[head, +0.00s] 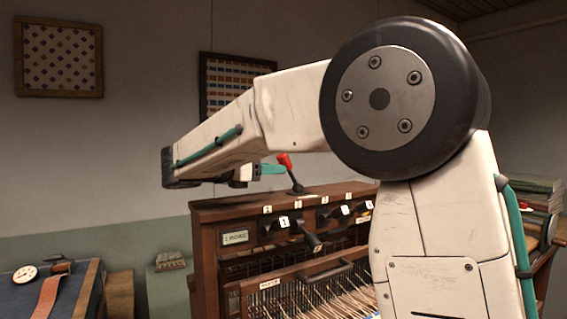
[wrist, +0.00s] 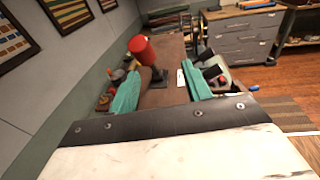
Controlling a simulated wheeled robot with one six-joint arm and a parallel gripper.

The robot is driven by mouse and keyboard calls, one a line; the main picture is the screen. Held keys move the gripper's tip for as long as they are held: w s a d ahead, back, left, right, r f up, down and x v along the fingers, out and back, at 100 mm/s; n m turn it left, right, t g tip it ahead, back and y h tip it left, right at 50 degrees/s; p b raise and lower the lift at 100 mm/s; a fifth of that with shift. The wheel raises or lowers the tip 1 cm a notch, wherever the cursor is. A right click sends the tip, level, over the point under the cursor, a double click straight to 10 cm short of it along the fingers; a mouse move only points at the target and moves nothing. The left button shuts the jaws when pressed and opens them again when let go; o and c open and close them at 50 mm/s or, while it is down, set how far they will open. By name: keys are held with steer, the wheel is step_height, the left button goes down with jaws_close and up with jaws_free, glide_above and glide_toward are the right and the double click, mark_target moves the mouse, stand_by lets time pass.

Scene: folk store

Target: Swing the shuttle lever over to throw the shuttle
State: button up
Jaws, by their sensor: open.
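The shuttle lever, a black stem with a red knob (head: 284,160), stands on top of the wooden loom (head: 232,214) and leans a little left in the head view. In the wrist view its red knob (wrist: 142,52) shows ahead, with the stem running down to a dark base between the teal fingers. My gripper (head: 272,170) is at about knob height, its fingertips close to the lever. It is open in the wrist view (wrist: 161,84), one finger on each side and nothing clamped. I cannot tell whether the fingers touch the lever.
The loom's front carries black levers (head: 313,243) with white tags and a horizontal handle (head: 327,271). A blue-topped table (head: 45,295) with a dial stands at left. Grey drawers (wrist: 240,40) stand beyond in the wrist view. Framed textiles (head: 58,55) hang on the wall.

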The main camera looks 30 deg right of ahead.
mark_target(284, 161)
steer(key=shift+w+a+r+n+h, duration=0.2)
steer(key=shift+w+a, duration=0.05)
steer(key=shift+w, duration=0.15)
steer(key=shift+w+a+r+n+h, duration=0.15)
steer(key=shift+w+a+n+h, duration=0.05)
steer(key=shift+w, duration=0.2)
steer(key=shift+w+r+t, duration=0.15)
steer(key=shift+w+t, duration=0.1)
steer(key=shift+t, duration=0.05)
steer(key=d, duration=0.5)
steer(key=w+d, duration=0.1)
steer(key=d, duration=0.1)
steer(key=shift+d, duration=0.2)
jaws_close()
